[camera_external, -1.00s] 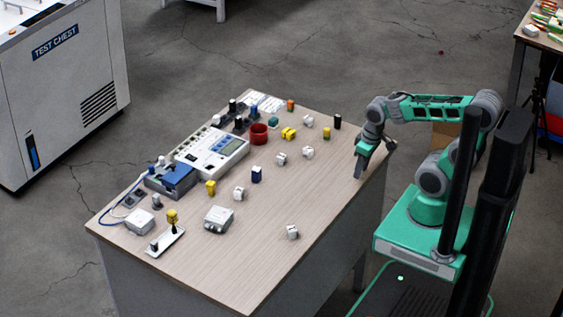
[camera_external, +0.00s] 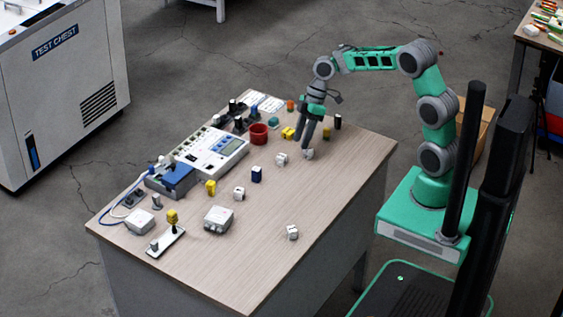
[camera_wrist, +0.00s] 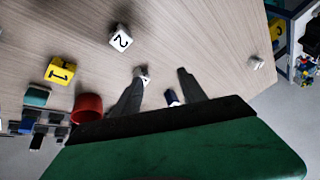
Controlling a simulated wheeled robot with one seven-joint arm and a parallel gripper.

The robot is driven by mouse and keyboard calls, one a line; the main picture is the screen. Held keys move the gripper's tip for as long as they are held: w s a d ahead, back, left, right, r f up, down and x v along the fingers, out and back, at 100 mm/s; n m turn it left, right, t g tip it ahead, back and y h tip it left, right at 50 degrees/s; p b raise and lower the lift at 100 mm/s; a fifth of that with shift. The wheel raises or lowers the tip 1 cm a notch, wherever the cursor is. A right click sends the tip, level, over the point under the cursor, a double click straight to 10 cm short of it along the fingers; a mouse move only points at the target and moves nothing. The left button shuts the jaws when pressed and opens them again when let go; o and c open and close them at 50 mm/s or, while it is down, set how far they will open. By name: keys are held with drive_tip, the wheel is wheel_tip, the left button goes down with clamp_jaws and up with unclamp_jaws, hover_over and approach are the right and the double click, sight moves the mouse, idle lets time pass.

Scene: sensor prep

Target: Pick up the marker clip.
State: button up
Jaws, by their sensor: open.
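I cannot tell for sure which piece is the marker clip. The small numbered clip-like pieces include a white one marked 2 (camera_wrist: 120,38) and a yellow one marked 1 (camera_wrist: 60,70) in the wrist view. My gripper (camera_wrist: 161,74) is open with nothing held.
A red cup (camera_external: 258,133) stands left of the gripper, near a yellow piece (camera_external: 288,133). A dark blue piece (camera_external: 256,174) and more white pieces (camera_external: 292,232) lie nearer. A meter unit (camera_external: 215,150) fills the left side. The table's right part (camera_external: 345,175) is clear.

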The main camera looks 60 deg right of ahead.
sight(282, 155)
drive_tip(key=w+n+y+p, duration=0.1)
drive_tip(key=w+n, duration=0.1)
drive_tip(key=w+d+f+n+g+y+p, duration=0.1)
drive_tip(key=w+n+p, duration=0.1)
drive_tip(key=n, duration=0.1)
drive_tip(key=w+d+f+n+y+p, duration=0.1)
drive_tip(key=w+n+p, duration=0.1)
drive_tip(key=shift+w+d+f+y, duration=0.1)
drive_tip(key=shift+d+f+y, duration=0.15)
drive_tip(key=shift+y, duration=0.05)
drive_tip(key=shift+f+n, duration=0.25)
drive_tip(key=shift+n, duration=0.35)
drive_tip(key=shift+g, duration=0.3)
drive_tip(key=p+x, duration=0.1)
drive_tip(key=x, duration=0.6)
drive_tip(key=shift+a+r+p, duration=0.1)
drive_tip(key=shift+a+p, duration=0.15)
drive_tip(key=shift+p, duration=0.15)
drive_tip(key=shift+a+f, duration=0.15)
drive_tip(key=shift+f, duration=0.2)
clamp_jaws()
